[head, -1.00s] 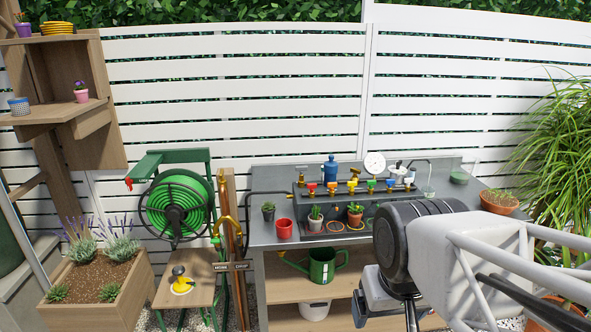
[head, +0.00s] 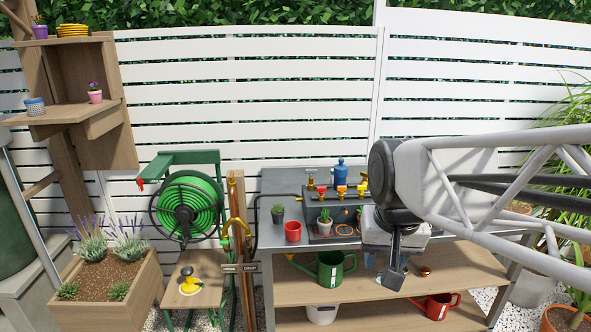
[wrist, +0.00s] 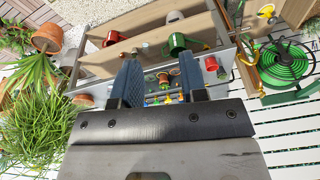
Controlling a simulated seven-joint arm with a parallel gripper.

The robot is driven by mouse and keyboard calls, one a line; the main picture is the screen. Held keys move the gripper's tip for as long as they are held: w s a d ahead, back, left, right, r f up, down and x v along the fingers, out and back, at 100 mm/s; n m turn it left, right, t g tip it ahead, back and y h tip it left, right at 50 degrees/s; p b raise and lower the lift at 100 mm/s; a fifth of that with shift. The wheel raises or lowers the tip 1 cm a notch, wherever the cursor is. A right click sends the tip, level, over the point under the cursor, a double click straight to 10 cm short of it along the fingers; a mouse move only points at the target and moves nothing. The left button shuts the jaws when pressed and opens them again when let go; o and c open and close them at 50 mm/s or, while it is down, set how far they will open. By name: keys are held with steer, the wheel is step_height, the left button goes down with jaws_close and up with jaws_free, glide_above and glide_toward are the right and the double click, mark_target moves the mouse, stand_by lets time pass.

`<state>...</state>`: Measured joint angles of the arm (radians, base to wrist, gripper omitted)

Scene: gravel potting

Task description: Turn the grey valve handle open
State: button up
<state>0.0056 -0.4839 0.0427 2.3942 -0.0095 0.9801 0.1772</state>
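My gripper (head: 392,280) points down in front of the bench. In the wrist view my gripper (wrist: 158,72) has its two fingers wide apart with nothing held between them.
The potting bench (head: 282,181) carries a red pot (head: 293,231) and small plants. A green watering can (head: 330,268) and a red one (head: 437,306) stand on its lower shelves.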

steer(key=w+r+m, duration=0.2)
steer(key=w+r, duration=0.1)
steer(key=w, duration=0.7)
steer(key=w+r+m, duration=0.2)
steer(key=w+r, duration=0.2)
steer(key=w, duration=0.6)
steer(key=m+g, duration=0.2)
steer(key=m, duration=1)
glide_above(313, 170)
step_height(313, 170, down, 15)
steer(key=shift+w+f, duration=0.25)
steer(key=shift+f, duration=0.15)
steer(key=shift+f, duration=0.15)
steer(key=shift+f, duration=3.75)
jaws_close()
